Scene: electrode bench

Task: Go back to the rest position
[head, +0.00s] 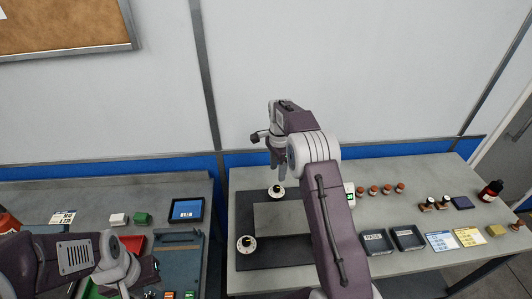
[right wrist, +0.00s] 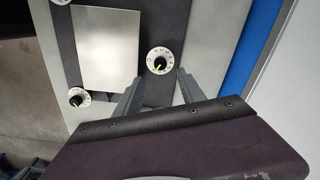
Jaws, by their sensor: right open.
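My right gripper (head: 277,174) points down above the far dial (head: 277,190) of a dark plate with a pale middle. In the right wrist view its fingers (right wrist: 156,86) are apart with nothing between them. The far dial (right wrist: 160,61), white with a yellow mark, shows just beyond the fingertips. Whether they touch it is hard to tell, but a gap shows. My left gripper (head: 148,277) is low at the left, over the left bench, partly cut off by the frame. Its jaws are too unclear to read.
The near dial (head: 245,244) stands at the plate's near left. Small brown bottles (head: 387,189), dark trays (head: 408,238) and cards (head: 440,241) stand to the right of my right arm. A tablet (head: 187,210) and blocks (head: 142,218) are on the left bench. A wall rises behind.

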